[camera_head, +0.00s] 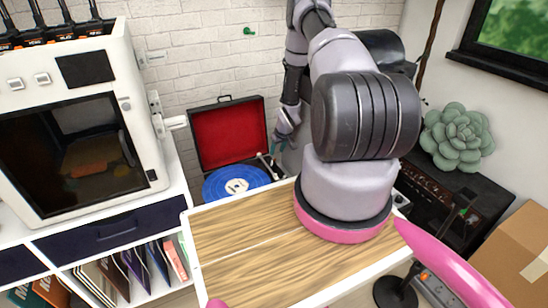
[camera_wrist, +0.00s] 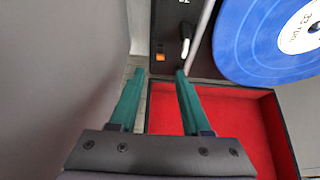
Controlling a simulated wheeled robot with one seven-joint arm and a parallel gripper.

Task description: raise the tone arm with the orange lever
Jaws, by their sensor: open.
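The record player has a blue record (camera_head: 237,184) and an open lid with red lining (camera_head: 229,133); the record also shows at the upper right of the wrist view (camera_wrist: 270,40). A small orange piece, which looks like the lever (camera_wrist: 160,58), sits on the dark deck. My gripper (camera_wrist: 159,72) is open and empty, its green fingertips either side of and just short of the orange piece. A pale-tipped part (camera_wrist: 186,47) and a light rod, likely the tone arm (camera_wrist: 203,28), lie to the right. In the head view my gripper (camera_head: 277,147) is small beside the deck; the orange lever cannot be made out.
A wooden-topped surface (camera_head: 240,258) stands in front of the record player. A white machine with a dark window (camera_head: 75,150) is at the left. A succulent (camera_head: 457,137) sits on a black amplifier-like box (camera_head: 463,185) at the right. The red lid lies close to the right finger in the wrist view.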

